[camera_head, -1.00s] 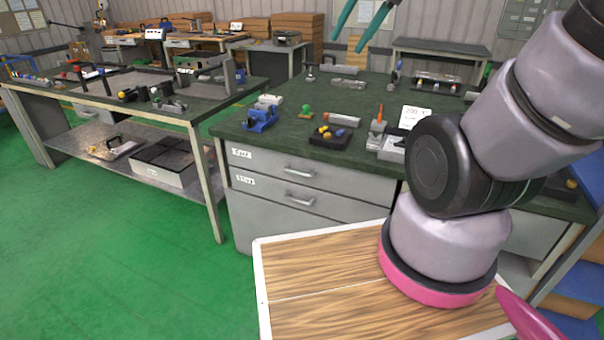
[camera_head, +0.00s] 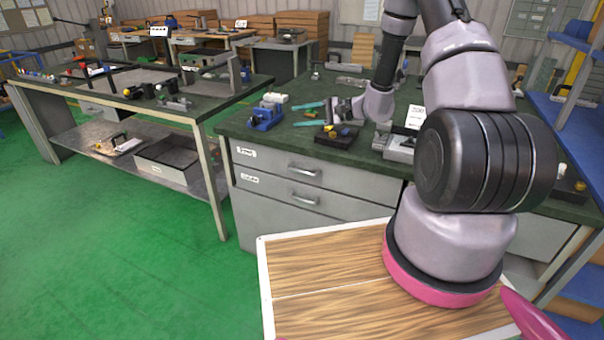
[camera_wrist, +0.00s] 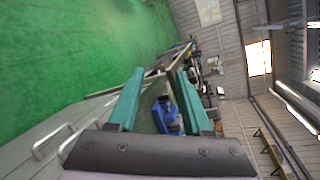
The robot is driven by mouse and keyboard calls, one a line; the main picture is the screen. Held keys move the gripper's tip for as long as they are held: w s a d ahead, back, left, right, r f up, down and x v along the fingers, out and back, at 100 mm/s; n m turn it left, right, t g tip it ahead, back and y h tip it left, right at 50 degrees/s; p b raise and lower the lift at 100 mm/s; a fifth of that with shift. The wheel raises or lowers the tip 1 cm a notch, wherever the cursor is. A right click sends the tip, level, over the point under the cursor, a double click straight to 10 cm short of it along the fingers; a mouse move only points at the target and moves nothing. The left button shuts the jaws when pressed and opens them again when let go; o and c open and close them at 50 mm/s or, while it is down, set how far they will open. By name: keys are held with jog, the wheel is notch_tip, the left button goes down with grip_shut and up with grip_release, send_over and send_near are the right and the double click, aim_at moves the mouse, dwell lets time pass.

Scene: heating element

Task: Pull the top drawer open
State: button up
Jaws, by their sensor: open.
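The top drawer (camera_head: 262,161) is a grey front with a white label and a silver bar handle (camera_head: 304,171), under the green top of the workbench (camera_head: 235,125). It looks shut. A second drawer (camera_head: 262,186) with a like handle lies below it. My gripper (camera_head: 295,115) has two teal fingers, spread apart with nothing between them. It is above the bench top, pointing left, higher than the top drawer's handle and not touching it. In the wrist view, my gripper (camera_wrist: 160,71) is open. Two bar handles (camera_wrist: 52,141) show at the lower left there.
A blue vise (camera_head: 264,116) stands on the bench near its left front corner, and lies beyond my fingers in the wrist view (camera_wrist: 165,114). A dark tray (camera_head: 335,137) with yellow pieces sits below my gripper. Green floor (camera_head: 130,240) is clear left of the drawers.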

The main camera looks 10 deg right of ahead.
jog(key=w+d+f+m+t+h, duration=0.1)
jog(key=d+f+m+t, duration=0.1)
jog(key=f, duration=0.6)
jog(key=w+d+f+m+t+h, duration=0.1)
jog(key=d+f+m+t, duration=0.15)
jog(key=f, duration=0.55)
jog(key=m+t+h, duration=0.2)
jog(key=m+h, duration=0.1)
send_near(306, 173)
jog(key=w+a, duration=0.1)
jog(key=shift+n, duration=0.25)
jog(key=x, duration=1)
jog(key=shift+w+a+f, duration=0.15)
jog(key=shift+w+f, duration=0.1)
jog(key=shift+w, duration=0.1)
grip_shut()
